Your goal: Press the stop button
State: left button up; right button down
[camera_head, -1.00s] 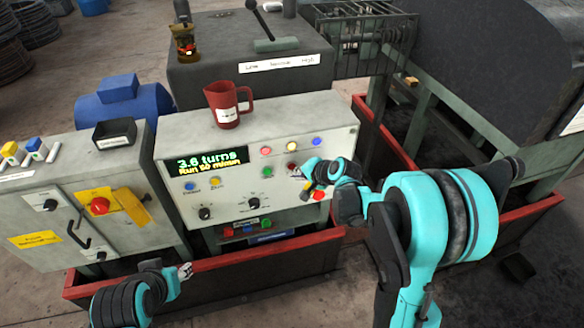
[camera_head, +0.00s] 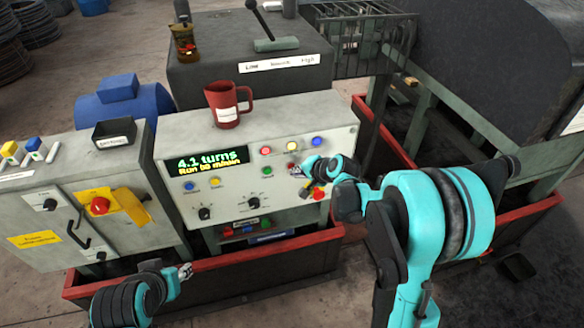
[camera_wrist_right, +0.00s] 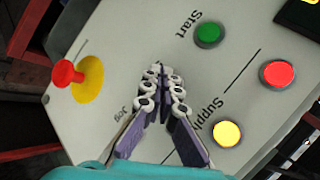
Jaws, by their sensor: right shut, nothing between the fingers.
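The grey control panel (camera_head: 235,205) faces me, its display (camera_head: 206,160) reading 4.1 turns. A small red button (camera_head: 291,167), which I take for the stop button, sits right of the green start button (camera_head: 267,171). The green button, labelled Start, also shows in the right wrist view (camera_wrist_right: 209,34). My right gripper (camera_wrist_right: 164,78) is shut and empty, its fingertips over the panel beside Start. They hide the red button in the wrist view; contact cannot be told. In the head view the right gripper (camera_head: 300,171) is beside the red button. My left gripper (camera_head: 185,271) is low at the left; its jaws are unclear.
A red mushroom button on a yellow base (camera_wrist_right: 67,75) is close to the right fingers. Red (camera_wrist_right: 277,74) and yellow (camera_wrist_right: 227,133) lamps are on the other side. A red mug (camera_head: 228,104) stands on the panel's top. Another red knob (camera_head: 100,205) is on the left cabinet.

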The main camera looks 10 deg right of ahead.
jog(key=shift+w, duration=0.4)
dwell(0.7)
jog(key=shift+s, duration=0.85)
jog(key=shift+s+d, duration=0.1)
jog(key=shift+s, duration=2.4)
jog(key=s+r+n+h, duration=0.2)
jog(key=s+n, duration=0.3)
jog(key=s, duration=0.7)
jog(key=s+r+n+g+h, duration=0.1)
jog(key=s+r+n, duration=0.3)
jog(key=s, duration=0.7)
jog(key=shift+s+r+n+g+h, duration=0.15)
jog(key=shift+s+n+g+h, duration=0.2)
jog(key=shift+n+h, duration=0.35)
